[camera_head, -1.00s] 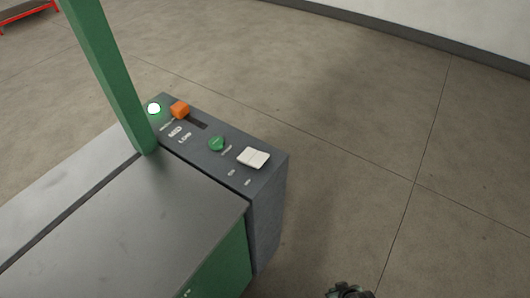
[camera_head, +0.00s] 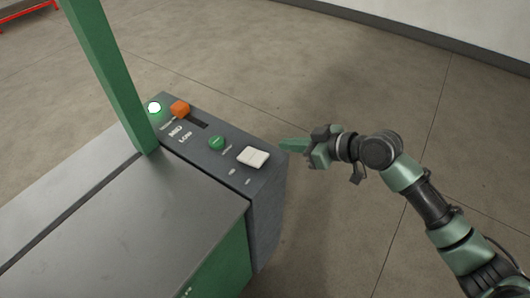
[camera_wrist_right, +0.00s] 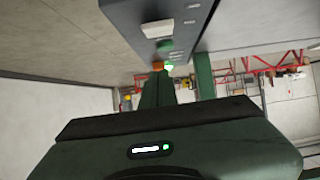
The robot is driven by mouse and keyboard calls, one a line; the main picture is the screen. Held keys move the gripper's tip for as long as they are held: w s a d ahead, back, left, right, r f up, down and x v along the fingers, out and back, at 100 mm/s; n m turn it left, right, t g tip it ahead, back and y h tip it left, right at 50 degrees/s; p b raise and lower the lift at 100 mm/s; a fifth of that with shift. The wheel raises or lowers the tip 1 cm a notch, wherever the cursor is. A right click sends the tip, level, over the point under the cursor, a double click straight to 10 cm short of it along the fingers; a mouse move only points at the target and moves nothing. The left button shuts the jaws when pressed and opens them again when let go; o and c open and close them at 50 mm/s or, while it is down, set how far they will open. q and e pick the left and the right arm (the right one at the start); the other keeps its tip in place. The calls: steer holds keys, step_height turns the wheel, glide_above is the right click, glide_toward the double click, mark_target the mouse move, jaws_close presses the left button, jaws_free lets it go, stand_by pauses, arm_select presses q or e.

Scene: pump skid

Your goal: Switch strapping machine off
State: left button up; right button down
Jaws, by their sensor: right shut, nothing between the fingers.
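The strapping machine (camera_head: 130,215) has a grey top, a green post and a dark control panel (camera_head: 195,145) along its right edge. On the panel are a lit white-green lamp (camera_head: 154,108), an orange slider knob (camera_head: 180,109), a green round button (camera_head: 216,143) and a white rocker switch (camera_head: 253,157). The rocker also shows in the right wrist view (camera_wrist_right: 157,29). My right gripper (camera_head: 284,146) is shut and empty, its green fingers pointing left, close to the panel's right end near the rocker. I cannot tell whether it touches. My left gripper is not in view.
Open concrete floor (camera_head: 350,90) lies right of and behind the machine. A wall (camera_head: 440,25) runs along the back. A red frame (camera_head: 25,14) stands at the far upper left; red racking (camera_wrist_right: 255,75) shows in the right wrist view.

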steer(key=p, duration=0.3)
glide_above(265, 159)
steer(key=a, duration=0.1)
steer(key=f, duration=0.2)
steer(key=w+f, duration=0.1)
steer(key=f, duration=0.1)
steer(key=shift+a+f, duration=0.1)
steer(key=shift+f, duration=0.25)
steer(key=f, duration=0.2)
steer(key=shift+s+d+f, duration=0.25)
steer(key=shift+d+f, duration=0.1)
steer(key=shift+d, duration=0.05)
steer(key=shift+s+d+f, duration=0.15)
steer(key=shift+d+f, duration=0.05)
steer(key=shift+f, duration=0.5)
steer(key=f+b, duration=0.1)
steer(key=b, duration=0.2)
steer(key=f+y+b, duration=0.1)
steer(key=b, duration=0.2)
steer(key=shift+s+d+t, duration=0.2)
steer(key=shift+t, duration=0.1)
steer(key=shift+r+p, duration=0.3)
steer(key=shift+r, duration=0.2)
steer(key=shift+w, duration=0.1)
steer(key=shift+r+p, duration=0.4)
steer(key=shift+r, duration=0.4)
